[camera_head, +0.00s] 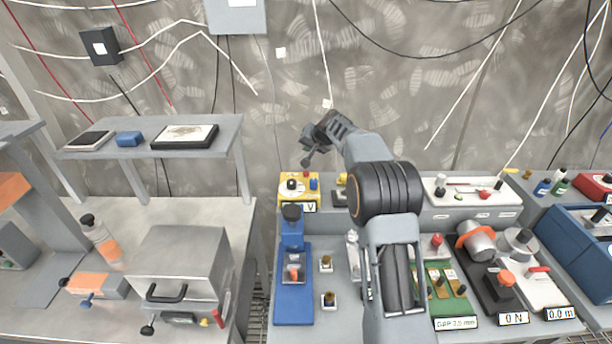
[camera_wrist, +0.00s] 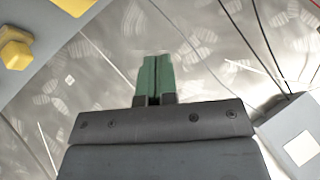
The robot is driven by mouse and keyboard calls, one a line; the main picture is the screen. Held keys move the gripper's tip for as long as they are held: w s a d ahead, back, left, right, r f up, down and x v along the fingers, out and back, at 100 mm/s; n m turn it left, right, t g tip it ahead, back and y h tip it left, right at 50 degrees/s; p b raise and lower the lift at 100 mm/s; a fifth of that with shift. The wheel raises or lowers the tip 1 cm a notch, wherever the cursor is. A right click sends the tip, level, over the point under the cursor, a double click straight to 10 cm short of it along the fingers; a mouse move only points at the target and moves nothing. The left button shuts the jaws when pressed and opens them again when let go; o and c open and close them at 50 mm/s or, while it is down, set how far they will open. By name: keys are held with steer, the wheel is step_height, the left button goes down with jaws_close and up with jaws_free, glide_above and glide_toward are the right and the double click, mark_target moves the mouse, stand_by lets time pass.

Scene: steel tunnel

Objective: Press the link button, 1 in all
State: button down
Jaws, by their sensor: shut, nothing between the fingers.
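No control carries a readable "link" label, so I cannot tell which one is the link button. My gripper (camera_head: 308,155) is raised above the back of the bench, left of my arm, in front of the wall. In the wrist view its green fingers (camera_wrist: 155,76) are together and empty, with the wall behind. My arm hides part of the middle of the bench.
A blue stand (camera_head: 293,300) is at the bench's left. A steel box (camera_head: 185,262) with a black handle is on the left table, below a shelf (camera_head: 228,140). A blue case (camera_head: 580,240) is at right. Cables hang along the wall. Air around my gripper looks clear.

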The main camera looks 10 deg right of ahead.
mark_target(308, 172)
steer(key=shift+f+b, duration=2.4)
steer(key=shift+f, duration=1.05)
steer(key=shift+f, duration=0.15)
steer(key=shift+f+b, duration=0.3)
steer(key=shift+b, duration=0.2)
steer(key=shift+f+b, duration=0.45)
steer(key=shift+b, duration=0.05)
steer(key=shift+r, duration=0.1)
steer(key=shift+r+p, duration=0.65)
steer(key=shift+r, duration=0.15)
steer(key=shift+r+p, duration=1.8)
steer(key=shift+r, duration=0.7)
steer(key=shift+s, duration=0.1)
